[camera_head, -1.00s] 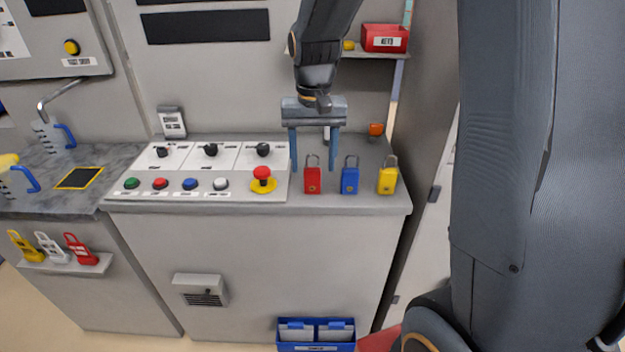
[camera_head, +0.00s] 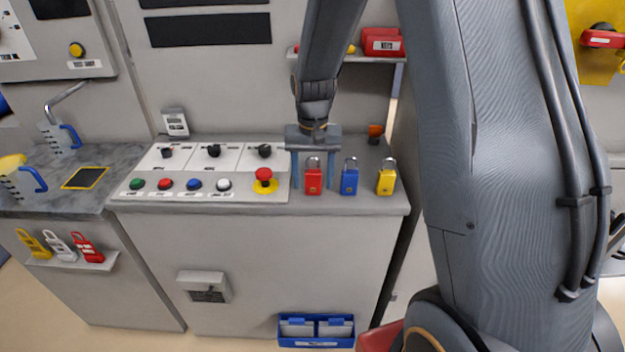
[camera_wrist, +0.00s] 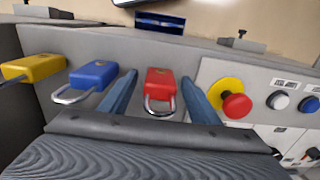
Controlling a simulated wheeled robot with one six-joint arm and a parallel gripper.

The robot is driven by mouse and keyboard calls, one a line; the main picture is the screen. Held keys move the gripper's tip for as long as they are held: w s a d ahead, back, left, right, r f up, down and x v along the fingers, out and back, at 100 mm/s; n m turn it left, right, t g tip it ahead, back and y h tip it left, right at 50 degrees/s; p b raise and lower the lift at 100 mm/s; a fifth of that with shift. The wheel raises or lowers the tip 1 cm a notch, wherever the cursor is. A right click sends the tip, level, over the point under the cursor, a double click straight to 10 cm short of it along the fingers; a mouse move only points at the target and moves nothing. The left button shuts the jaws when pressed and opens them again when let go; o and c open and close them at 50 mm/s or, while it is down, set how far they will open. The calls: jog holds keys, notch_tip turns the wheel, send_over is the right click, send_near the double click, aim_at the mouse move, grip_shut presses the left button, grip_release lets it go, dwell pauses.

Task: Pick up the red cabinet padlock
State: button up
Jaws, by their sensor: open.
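The red padlock (camera_head: 313,181) stands upright on the cabinet top, between the red mushroom button and the blue padlock (camera_head: 349,180). My gripper (camera_head: 313,185) is lowered around it, with one finger on each side. In the wrist view the red padlock (camera_wrist: 160,88) lies between the two open fingers of my gripper (camera_wrist: 160,95), with a visible gap at each side. The shackle points toward the palm in that view. The blue padlock (camera_wrist: 93,75) is just outside one finger. The yellow padlock (camera_head: 386,181) stands farther right.
The red mushroom button (camera_head: 263,176) on its yellow base is close to the left finger. The control panel (camera_head: 150,182) with coloured buttons and knobs lies further left. An orange item (camera_head: 376,131) is behind at the right. A shelf with a red bin (camera_head: 382,42) is above.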

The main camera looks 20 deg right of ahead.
jog(key=c, duration=1.2)
